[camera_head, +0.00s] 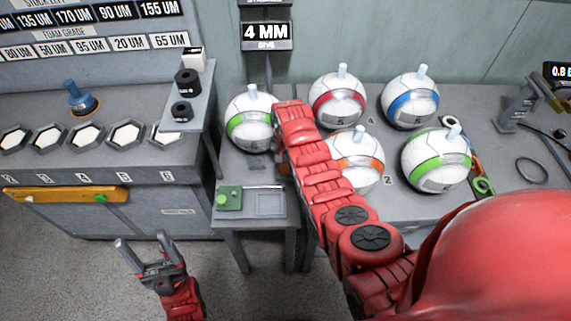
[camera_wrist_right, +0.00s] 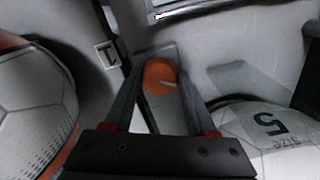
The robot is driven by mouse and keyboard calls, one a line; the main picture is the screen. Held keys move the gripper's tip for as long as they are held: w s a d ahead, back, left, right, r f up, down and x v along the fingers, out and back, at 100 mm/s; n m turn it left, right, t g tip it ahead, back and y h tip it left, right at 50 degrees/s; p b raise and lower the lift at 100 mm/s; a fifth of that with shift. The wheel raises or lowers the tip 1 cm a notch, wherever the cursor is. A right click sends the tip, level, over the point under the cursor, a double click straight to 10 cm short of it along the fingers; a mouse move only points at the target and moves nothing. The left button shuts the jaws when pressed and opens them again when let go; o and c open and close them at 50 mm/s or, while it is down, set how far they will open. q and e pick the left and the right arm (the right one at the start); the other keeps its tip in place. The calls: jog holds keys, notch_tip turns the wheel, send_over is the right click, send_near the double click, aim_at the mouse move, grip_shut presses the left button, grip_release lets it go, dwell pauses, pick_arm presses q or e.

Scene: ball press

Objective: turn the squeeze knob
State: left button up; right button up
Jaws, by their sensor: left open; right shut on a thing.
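The squeeze knob (camera_wrist_right: 158,73), a round orange disc with a pale line on it, shows in the right wrist view. My right gripper (camera_wrist_right: 158,88) has a finger on each side of it and is shut on it. In the head view the right arm reaches to the back near the green-banded ball (camera_head: 249,118) and hides the knob and the right fingers. My left gripper (camera_head: 142,241) is open and empty, low over the floor at the left.
White balls with red (camera_head: 337,98), blue (camera_head: 410,100), orange (camera_head: 358,162) and green (camera_head: 436,160) bands stand on the right bench. A small stand (camera_head: 232,184) with a green button (camera_head: 222,199) is in front. A left bench (camera_head: 100,160) holds hexagonal pads. Floor around the left gripper is clear.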

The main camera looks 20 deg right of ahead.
jog(key=o, duration=1.3)
jog(key=shift+o, duration=0.2)
jog(key=shift+r, duration=0.4)
notch_tip(320, 180, up, 4)
jog(key=shift+w+r+b, duration=0.1)
jog(key=shift+b, duration=0.75)
notch_tip(320, 180, up, 3)
jog(key=shift+f+p, duration=0.2)
jog(key=shift+p, duration=0.2)
notch_tip(320, 180, up, 10)
jog(key=p, duration=0.9)
send_over(285, 166)
jog(key=shift+f, duration=0.1)
jog(key=shift+b, duration=0.3)
